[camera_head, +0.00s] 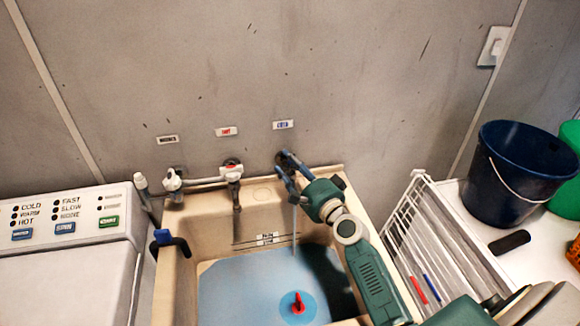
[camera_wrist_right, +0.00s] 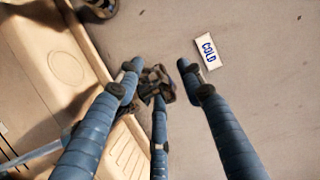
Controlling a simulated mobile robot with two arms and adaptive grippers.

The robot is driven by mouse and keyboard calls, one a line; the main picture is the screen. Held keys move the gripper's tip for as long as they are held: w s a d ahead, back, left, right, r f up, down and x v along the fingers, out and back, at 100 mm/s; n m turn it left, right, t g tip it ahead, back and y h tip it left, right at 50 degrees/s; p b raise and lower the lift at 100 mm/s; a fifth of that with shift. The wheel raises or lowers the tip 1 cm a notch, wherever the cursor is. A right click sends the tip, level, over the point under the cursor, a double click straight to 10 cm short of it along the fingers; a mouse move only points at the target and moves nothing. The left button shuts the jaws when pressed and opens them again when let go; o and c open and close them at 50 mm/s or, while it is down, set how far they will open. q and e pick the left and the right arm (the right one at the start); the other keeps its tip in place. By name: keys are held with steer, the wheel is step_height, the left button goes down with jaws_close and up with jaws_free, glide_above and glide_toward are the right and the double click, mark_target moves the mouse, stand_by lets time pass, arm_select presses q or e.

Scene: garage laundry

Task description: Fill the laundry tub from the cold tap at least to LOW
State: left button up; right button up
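The beige laundry tub (camera_head: 172,290) holds blue-tinted water (camera_head: 240,285), its far edge just below two small marks (camera_head: 267,239) on the back wall; their words are too small to read. A red object on a blue disc (camera_head: 298,303) shows in the water. A thin pale stream (camera_head: 295,235) falls from the cold tap into the tub. The tap's dark handle (camera_wrist_right: 155,84) is below the COLD label (camera_head: 283,125). My right gripper (camera_head: 283,165) has its fingers spread around this handle; contact is unclear. My left gripper is out of view.
Another tap (camera_head: 232,172) stands under the red label (camera_head: 227,132), and a hose fitting (camera_head: 173,180) is further left. A washing machine (camera_head: 70,225) adjoins the tub's left. A white rack (camera_head: 425,225), a dark blue bucket (camera_head: 515,170) and a green bucket (camera_head: 568,150) are right.

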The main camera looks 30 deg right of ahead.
steer(key=s, duration=1.2)
steer(key=shift+d, duration=0.35)
